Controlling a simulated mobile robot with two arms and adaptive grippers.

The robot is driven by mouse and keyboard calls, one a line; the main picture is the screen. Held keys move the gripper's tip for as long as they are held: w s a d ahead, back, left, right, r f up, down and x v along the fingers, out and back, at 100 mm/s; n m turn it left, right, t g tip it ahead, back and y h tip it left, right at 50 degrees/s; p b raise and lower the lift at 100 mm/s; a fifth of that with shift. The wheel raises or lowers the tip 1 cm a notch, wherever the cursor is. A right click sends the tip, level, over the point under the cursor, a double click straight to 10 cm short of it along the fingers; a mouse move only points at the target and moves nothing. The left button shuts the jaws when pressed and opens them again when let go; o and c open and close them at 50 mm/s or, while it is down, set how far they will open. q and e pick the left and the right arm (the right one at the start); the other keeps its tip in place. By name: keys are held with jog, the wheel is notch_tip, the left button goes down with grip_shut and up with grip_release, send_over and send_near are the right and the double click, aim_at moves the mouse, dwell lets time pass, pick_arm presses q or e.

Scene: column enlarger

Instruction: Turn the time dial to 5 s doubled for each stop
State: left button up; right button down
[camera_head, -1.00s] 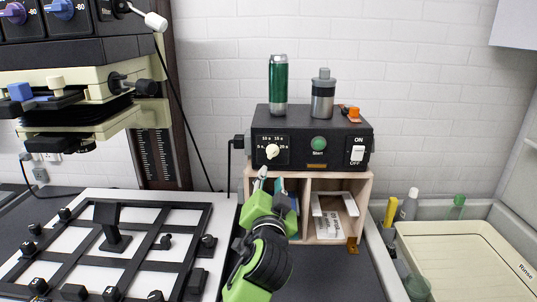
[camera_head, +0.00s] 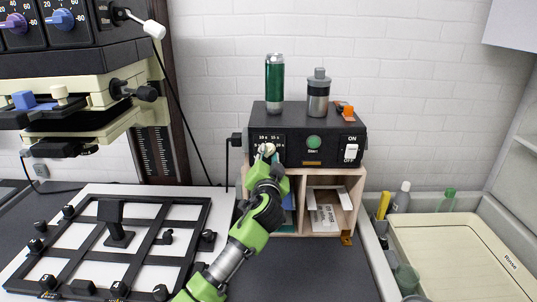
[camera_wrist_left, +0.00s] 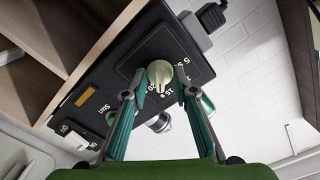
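The time dial (camera_head: 268,149) is a cream knob on the front of the black timer box (camera_head: 336,145), left of the green Start button (camera_head: 314,142). Small white second labels surround it, partly hidden by my gripper. My left gripper (camera_head: 266,161) is in front of the dial. In the left wrist view the dial (camera_wrist_left: 160,73) sits between the two open fingertips of my left gripper (camera_wrist_left: 160,86), with a narrow gap on each side. I cannot tell which label the dial points at. My right gripper is not in view.
The timer box stands on a wooden cubby (camera_head: 354,190). A green can (camera_head: 275,82) and a grey bottle (camera_head: 318,95) stand on top. An ON/OFF switch (camera_head: 351,152) is at its right. A black easel frame (camera_head: 140,235) lies left, a cream tray (camera_head: 460,245) right.

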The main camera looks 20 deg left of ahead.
pick_arm(q)
jog(key=shift+s+r, duration=0.1)
grip_shut()
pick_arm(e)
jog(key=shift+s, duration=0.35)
pick_arm(q)
jog(key=m+p, duration=0.1)
jog(key=m, duration=0.2)
jog(key=shift+r+m, duration=0.1)
jog(key=shift+m, duration=0.2)
jog(key=shift+m+p, duration=0.45)
jog(key=shift+m, duration=1.15)
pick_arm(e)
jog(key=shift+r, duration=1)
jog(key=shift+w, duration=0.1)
